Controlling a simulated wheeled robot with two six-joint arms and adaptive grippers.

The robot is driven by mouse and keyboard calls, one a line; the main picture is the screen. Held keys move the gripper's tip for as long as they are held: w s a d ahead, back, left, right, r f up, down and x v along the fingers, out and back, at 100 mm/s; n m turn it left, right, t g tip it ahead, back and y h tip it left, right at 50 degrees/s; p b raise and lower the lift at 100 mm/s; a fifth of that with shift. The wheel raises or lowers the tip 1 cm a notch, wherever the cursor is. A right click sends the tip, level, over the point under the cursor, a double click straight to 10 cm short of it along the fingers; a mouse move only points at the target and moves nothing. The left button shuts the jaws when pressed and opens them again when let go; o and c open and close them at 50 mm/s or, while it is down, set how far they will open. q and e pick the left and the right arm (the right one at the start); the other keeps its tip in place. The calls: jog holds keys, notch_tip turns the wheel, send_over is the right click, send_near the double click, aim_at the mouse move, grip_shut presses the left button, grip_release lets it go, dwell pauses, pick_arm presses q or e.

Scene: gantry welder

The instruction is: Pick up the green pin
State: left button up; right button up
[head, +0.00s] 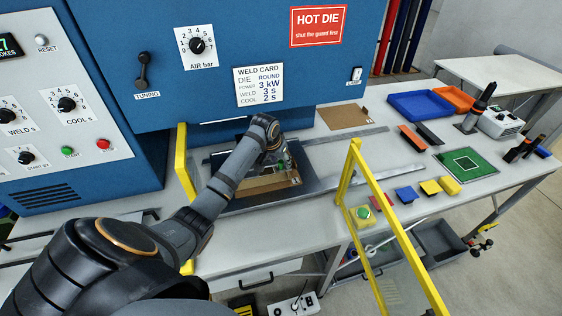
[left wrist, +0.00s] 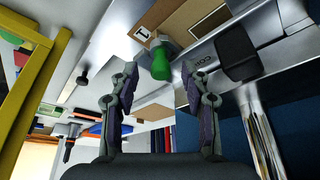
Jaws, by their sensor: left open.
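The green pin (left wrist: 161,62) shows in the left wrist view near the top middle, between and beyond my two fingertips. A grey-white cylindrical part joins its far end, beside a brown board (left wrist: 185,22). In the head view a small bit of green pin (head: 282,165) shows beside my left gripper (head: 279,157), over the tray in the welder's opening. My left gripper is open, with a finger on either side of the pin; contact with either finger cannot be made out. The arm hides part of the tray. My right gripper is not in view.
The blue welder (head: 240,25) stands behind and above the gripper. A yellow post (head: 186,165) is left of the arm and a yellow guard frame (head: 385,215) is right. The bench carries blue (head: 420,104) and orange (head: 455,98) trays, a green board (head: 465,163) and small coloured blocks.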

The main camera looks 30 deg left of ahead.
pick_arm(q)
jog(key=shift+w+f, duration=0.15)
jog(key=shift+f, duration=0.05)
jog(key=shift+r, duration=0.1)
grip_shut()
jog(key=shift+a, duration=0.1)
